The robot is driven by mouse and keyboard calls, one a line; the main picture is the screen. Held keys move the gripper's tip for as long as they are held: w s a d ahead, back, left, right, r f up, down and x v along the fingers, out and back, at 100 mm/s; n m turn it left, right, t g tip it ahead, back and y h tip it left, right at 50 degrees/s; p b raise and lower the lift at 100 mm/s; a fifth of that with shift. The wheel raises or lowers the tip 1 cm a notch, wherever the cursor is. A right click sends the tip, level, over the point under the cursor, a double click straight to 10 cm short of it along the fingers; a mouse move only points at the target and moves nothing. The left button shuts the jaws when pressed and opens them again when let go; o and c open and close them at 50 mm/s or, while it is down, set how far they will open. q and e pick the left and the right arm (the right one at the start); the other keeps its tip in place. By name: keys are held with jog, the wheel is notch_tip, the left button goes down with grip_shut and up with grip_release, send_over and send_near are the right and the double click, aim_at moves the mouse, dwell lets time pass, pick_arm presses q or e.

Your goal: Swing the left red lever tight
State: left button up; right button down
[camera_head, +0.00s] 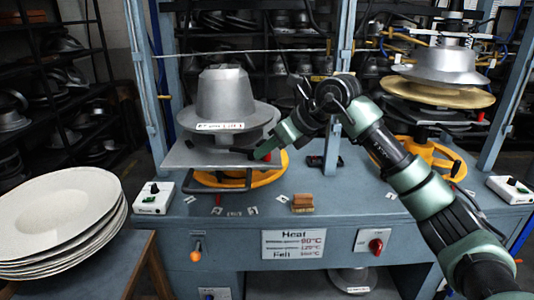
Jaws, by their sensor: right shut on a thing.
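The left press holds a grey metal hat mould (224,95) on a stacked base above a yellow handwheel (272,176). A small bit of red, the left red lever (268,157), shows at the right side of this base. My right gripper (263,153) reaches across from the right and is shut on the lever there; its fingers hide most of the lever. How far the lever is turned cannot be told. My left gripper is not in view.
A second press with a metal mould (444,64) and yellow handwheel (432,158) stands at the right. White control boxes (153,198) sit at both bench ends. A brown block (302,202) lies in front. White hat forms (62,212) are stacked at the left.

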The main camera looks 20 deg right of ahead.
jog(key=m+h+b, duration=0.1)
jog(key=m, duration=0.1)
jog(key=s+a+m+t+h+b, duration=0.1)
jog(key=m+h+b, duration=0.1)
jog(key=shift+a+t, duration=0.15)
jog(key=shift+t, duration=0.15)
jog(key=shift+s+a+r+m+h+b, duration=0.15)
jog(key=shift+m+h+b, duration=0.3)
jog(key=shift+m, duration=0.3)
jog(key=shift+a+f+m+h+b, duration=0.1)
jog(key=shift+a+m+h+b, duration=0.2)
jog(key=shift+m+h, duration=0.35)
jog(key=shift+s+a+r+m+h+b, duration=0.1)
jog(key=shift+m+h+b, duration=0.35)
jog(key=shift+m, duration=0.35)
jog(key=c, duration=1.3)
grip_release()
jog(key=shift+s, duration=0.1)
jog(key=b+v, duration=0.1)
jog(key=v, duration=0.6)
jog(key=shift+s+r, duration=0.15)
jog(key=shift+s, duration=0.15)
